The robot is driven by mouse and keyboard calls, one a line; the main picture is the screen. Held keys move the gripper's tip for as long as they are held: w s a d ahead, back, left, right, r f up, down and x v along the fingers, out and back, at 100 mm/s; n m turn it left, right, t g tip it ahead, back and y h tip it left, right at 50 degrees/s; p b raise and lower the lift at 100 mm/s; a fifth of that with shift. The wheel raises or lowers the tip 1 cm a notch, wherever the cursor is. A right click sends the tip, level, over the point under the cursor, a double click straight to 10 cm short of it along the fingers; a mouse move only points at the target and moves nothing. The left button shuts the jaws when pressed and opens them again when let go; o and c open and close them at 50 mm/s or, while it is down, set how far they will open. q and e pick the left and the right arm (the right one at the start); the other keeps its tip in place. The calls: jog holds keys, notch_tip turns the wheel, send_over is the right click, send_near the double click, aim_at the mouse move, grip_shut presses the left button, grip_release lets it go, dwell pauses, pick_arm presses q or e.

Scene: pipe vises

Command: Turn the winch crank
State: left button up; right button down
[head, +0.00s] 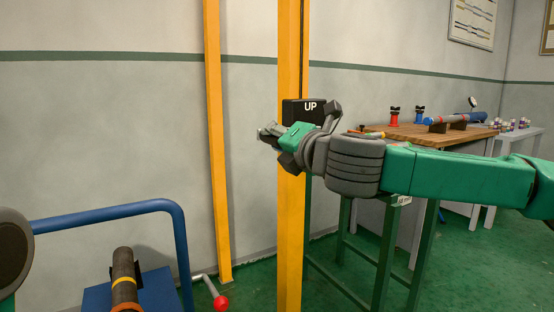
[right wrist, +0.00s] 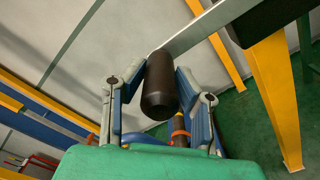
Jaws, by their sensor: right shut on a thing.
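The winch crank's dark cylindrical handle (right wrist: 159,88) shows in the right wrist view, between the two fingers of my right gripper (right wrist: 158,92). A flat grey crank arm (right wrist: 205,27) runs from the handle up to the right, to a black hub (right wrist: 268,18) by a yellow post. In the head view my right gripper (head: 276,137) is shut at the yellow post (head: 289,235), just below a black box marked UP (head: 303,110). My left gripper is not in view.
A second yellow post (head: 217,150) stands to the left. A blue rail (head: 110,212) and a dark pipe (head: 124,275) are at lower left, near a red-knobbed lever (head: 220,302). A wooden workbench (head: 420,135) with tools stands behind my right arm.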

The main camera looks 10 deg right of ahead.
jog(key=shift+m, duration=0.8)
jog(key=r, duration=0.2)
jog(key=d+r+p, duration=0.1)
jog(key=r, duration=0.2)
jog(key=shift+w+d+r, duration=0.15)
jog(key=shift+w+r, duration=0.05)
jog(key=shift+r, duration=0.15)
jog(key=shift+w+d+r, duration=0.15)
jog(key=shift+d+r, duration=0.2)
jog(key=shift+r, duration=0.2)
jog(key=shift+w+d+r, duration=0.1)
jog(key=shift+d+r, duration=0.2)
jog(key=shift+r, duration=0.2)
jog(key=c, duration=1.3)
grip_release()
jog(key=shift+o, duration=0.2)
jog(key=shift+f, duration=0.1)
